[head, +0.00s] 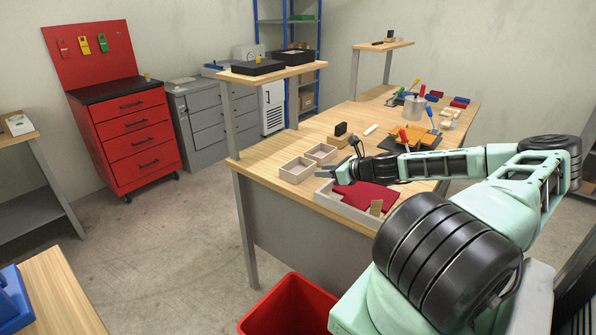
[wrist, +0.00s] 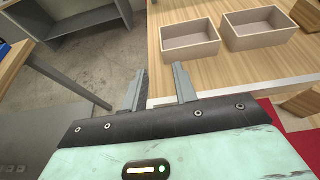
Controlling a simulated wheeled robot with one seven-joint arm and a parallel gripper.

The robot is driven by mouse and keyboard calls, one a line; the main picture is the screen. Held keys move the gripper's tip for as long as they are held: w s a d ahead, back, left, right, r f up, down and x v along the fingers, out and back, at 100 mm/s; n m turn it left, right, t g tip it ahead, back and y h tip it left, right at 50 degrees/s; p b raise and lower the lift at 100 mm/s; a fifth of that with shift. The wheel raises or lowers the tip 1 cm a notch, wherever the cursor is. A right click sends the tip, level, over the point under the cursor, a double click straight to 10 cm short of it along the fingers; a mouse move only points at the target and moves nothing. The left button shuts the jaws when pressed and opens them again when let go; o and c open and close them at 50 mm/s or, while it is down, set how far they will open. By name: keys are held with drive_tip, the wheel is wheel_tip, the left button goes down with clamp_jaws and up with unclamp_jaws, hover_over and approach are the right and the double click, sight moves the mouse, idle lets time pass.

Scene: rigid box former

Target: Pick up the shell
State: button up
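Two open, empty light-grey boxes sit on the wooden bench near its front left corner. The left box (head: 297,172) and right box (head: 321,153) also show in the wrist view as a near-left box (wrist: 189,47) and a larger-looking one (wrist: 262,35). Either could be the shell; I cannot tell which. My gripper (head: 325,171) is over the bench's front area, beside the boxes. In the wrist view my gripper (wrist: 158,76) has its two fingers apart with nothing between them. The boxes lie beyond the fingertips, up and to the right.
A pale tray (head: 350,210) with red sheet material (head: 366,194) lies below my arm. A wooden block with a black top (head: 340,134) stands behind the boxes. A raised wooden shelf (head: 270,72) is at the bench's left end; a red bin (head: 292,305) is on the floor.

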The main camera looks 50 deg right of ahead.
drive_tip(key=p, duration=0.3)
approach(288, 172)
drive_tip(key=x, duration=0.5)
drive_tip(key=shift+d, duration=0.3)
drive_tip(key=p+x, duration=0.2)
drive_tip(key=x, duration=0.1)
drive_tip(key=p+x, duration=0.1)
drive_tip(key=shift+w+a, duration=0.25)
drive_tip(key=shift+a, duration=0.05)
drive_tip(key=shift+w+f, duration=0.3)
clamp_jaws()
